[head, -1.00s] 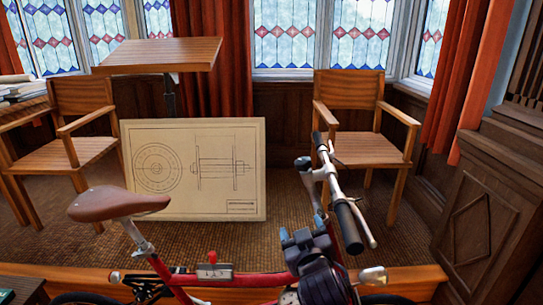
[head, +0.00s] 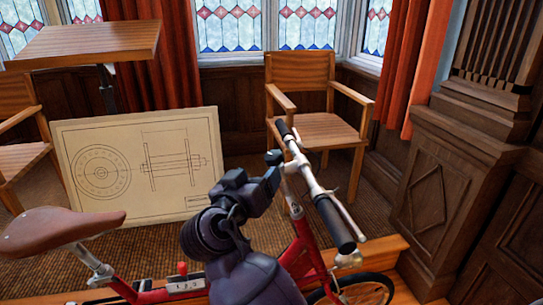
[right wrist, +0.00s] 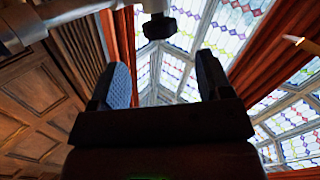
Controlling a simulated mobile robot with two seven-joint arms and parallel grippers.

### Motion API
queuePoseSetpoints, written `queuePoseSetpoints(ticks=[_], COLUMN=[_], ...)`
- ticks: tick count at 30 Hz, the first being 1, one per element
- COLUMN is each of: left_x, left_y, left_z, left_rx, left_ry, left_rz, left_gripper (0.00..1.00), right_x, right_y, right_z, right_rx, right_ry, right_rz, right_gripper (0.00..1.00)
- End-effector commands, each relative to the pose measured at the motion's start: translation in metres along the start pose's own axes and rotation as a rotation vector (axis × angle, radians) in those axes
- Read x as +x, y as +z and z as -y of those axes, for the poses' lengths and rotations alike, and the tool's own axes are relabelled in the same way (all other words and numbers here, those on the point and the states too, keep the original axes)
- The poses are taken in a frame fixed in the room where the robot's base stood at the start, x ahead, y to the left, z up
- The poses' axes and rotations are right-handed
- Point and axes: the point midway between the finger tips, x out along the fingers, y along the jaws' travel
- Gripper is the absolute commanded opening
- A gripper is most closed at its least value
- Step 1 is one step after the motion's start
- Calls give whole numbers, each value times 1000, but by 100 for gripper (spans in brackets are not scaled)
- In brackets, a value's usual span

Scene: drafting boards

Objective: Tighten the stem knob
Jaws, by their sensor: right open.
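A red bicycle (head: 300,262) stands in front of me, with a silver stem and handlebar (head: 318,188) with dark grips. My right gripper (head: 274,172) is raised just left of the stem, below the handlebar. In the right wrist view, a dark knob (right wrist: 157,28) hangs from a silver part at the top. My right gripper's two padded fingers (right wrist: 163,80) are open and empty, with the knob beyond their tips, roughly in line with the gap. I cannot make out the knob in the head view. My left gripper is not in view.
The brown saddle (head: 62,234) is at left. Behind the bicycle are a drawing board (head: 190,205) leaning upright, a wooden chair (head: 305,92) and a tilted drafting table (head: 85,45). A wooden step edge (head: 378,252) runs beneath.

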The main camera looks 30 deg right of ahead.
Motion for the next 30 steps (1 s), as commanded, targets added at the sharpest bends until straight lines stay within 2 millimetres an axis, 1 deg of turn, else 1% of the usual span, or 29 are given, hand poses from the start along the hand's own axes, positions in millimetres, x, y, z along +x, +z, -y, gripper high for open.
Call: queuePoseSetpoints(ticks=[1, 9, 15, 21, 29, 30], left_x=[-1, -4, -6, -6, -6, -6], left_y=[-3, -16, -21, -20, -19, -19], left_z=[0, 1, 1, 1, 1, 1], left_rx=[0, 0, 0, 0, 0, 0], left_ry=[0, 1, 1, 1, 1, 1], left_rz=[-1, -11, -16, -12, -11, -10], left_gripper=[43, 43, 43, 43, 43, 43], right_x=[9, 55, 80, 91, 91, 91], right_y=[-2, -2, -1, -1, 0, 0], right_z=[-2, -1, -1, 0, 0, 0], right_rx=[-1, -4, -4, -2, -2, -2], right_ry=[5, 2, 1, 0, 0, 0], right_rz=[-3, -4, -2, -1, -1, -1], right_gripper=[72, 72, 72, 72, 72, 69])
